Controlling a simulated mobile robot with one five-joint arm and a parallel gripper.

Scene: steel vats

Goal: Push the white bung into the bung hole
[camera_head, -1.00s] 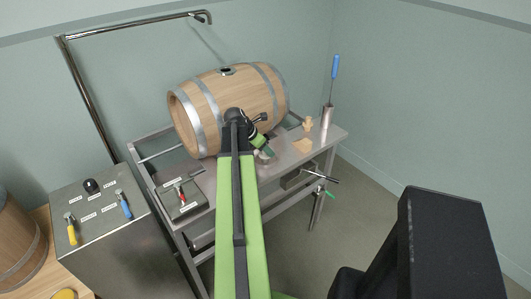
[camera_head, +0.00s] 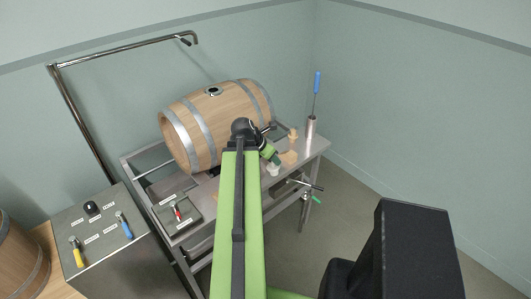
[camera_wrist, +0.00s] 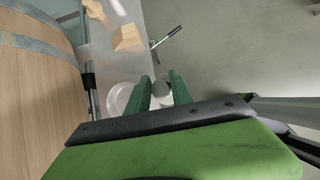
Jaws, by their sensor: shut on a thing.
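The barrel (camera_head: 190,128) lies on its side on a steel stand, with the dark bung hole (camera_head: 213,91) facing up on top. My gripper (camera_head: 273,162) is in front of the barrel's right end, lower than the hole and apart from it. In the wrist view its two green fingers (camera_wrist: 161,88) are closed on a small pale piece, the white bung (camera_wrist: 161,89), which is partly hidden by the fingers. In the wrist view the barrel's side (camera_wrist: 35,100) fills the left; the bung hole is not seen there.
A pale round dish (camera_wrist: 119,97) lies beside the fingers. Wooden blocks (camera_head: 289,158) and a steel holder with a blue-handled tool (camera_head: 311,126) stand on the stand's right. A valve handle (camera_head: 311,186) sticks out in front. A control box (camera_head: 100,235) stands at left.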

